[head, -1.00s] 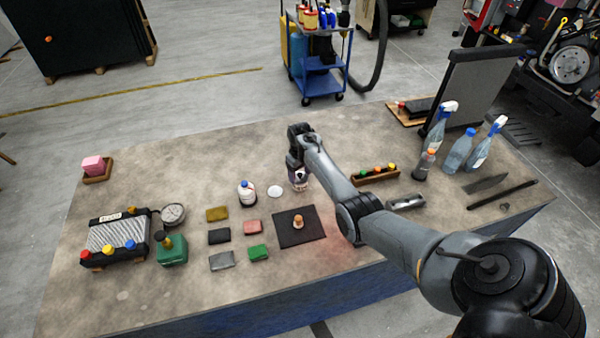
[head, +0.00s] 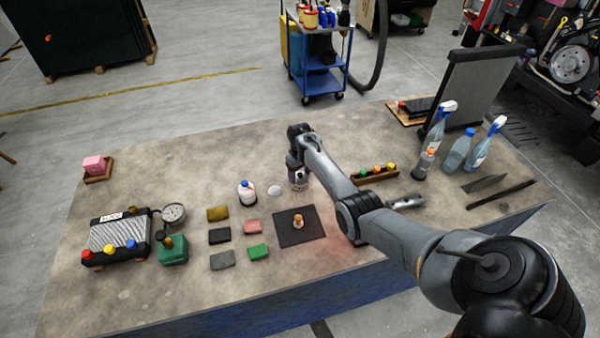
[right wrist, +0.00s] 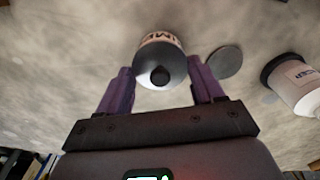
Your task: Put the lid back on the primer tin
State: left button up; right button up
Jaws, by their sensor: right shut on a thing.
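The primer tin (right wrist: 160,48) has a pale label with part of a dark word and a grey top with a dark round opening. It stands on the bench and also shows in the head view (head: 299,184), partly hidden by my gripper. My right gripper (right wrist: 160,84) has its purple fingers on both sides of the tin, shut on it. My left gripper is not in view.
A white bottle with a dark part (right wrist: 298,82) stands beyond the disc; in the head view it has a blue cap (head: 247,192). A black mat (head: 300,238) holds an orange-topped piece. Several sponge-like blocks (head: 219,236) lie left. A wooden rack (head: 375,176) stands right.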

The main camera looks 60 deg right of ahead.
dwell(0.3)
jog(key=o, duration=1.1)
jog(key=shift+o, duration=0.3)
jog(key=shift+r, duration=0.1)
jog(key=shift+r+p, duration=0.4)
jog(key=shift+p, duration=0.15)
notch_tip(320, 180, up, 4)
jog(key=p, duration=0.4)
jog(key=shift+r, duration=0.1)
jog(key=shift+r+p, duration=0.9)
jog(key=shift+p, duration=0.35)
